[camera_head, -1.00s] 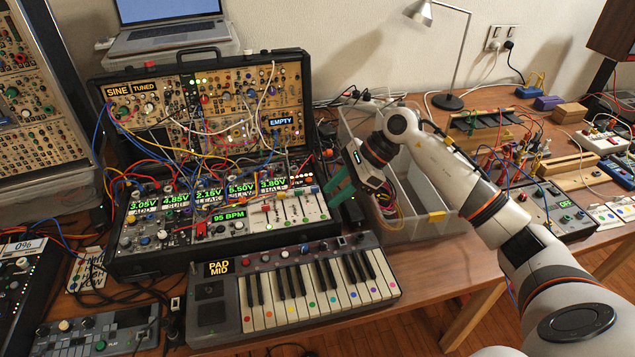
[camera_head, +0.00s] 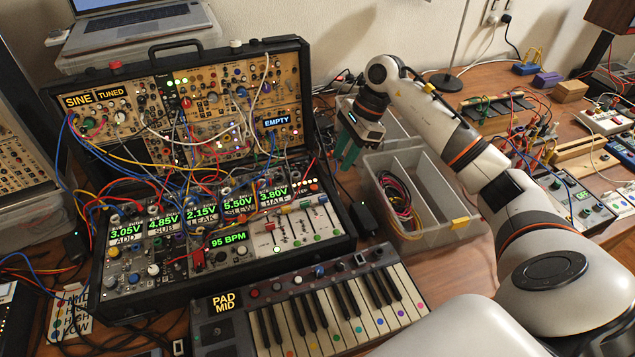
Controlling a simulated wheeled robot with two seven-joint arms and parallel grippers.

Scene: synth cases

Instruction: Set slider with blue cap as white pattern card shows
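The slider bank is at the right end of the lower synth case panel (camera_head: 262,238). Its faders have small coloured caps; a blue cap (camera_head: 322,198) seems to be on the rightmost one, near the top of its slot. A white card with handwritten words (camera_head: 72,318) lies at the lower left, partly hidden. I cannot tell whether it is the pattern card. My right gripper (camera_head: 346,158) has teal fingers, pointing down with a narrow gap between them and nothing seen in it. It is behind and right of the sliders, apart from them, by the clear bin. My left gripper is out of view.
A clear divided bin (camera_head: 452,238) with coiled cables (camera_head: 397,197) stands right of the case. A keyboard (camera_head: 335,305) lies in front. Patch cables loop over the case's left and middle. A laptop (camera_head: 140,20) stands behind. White cards (camera_head: 618,200) lie far right.

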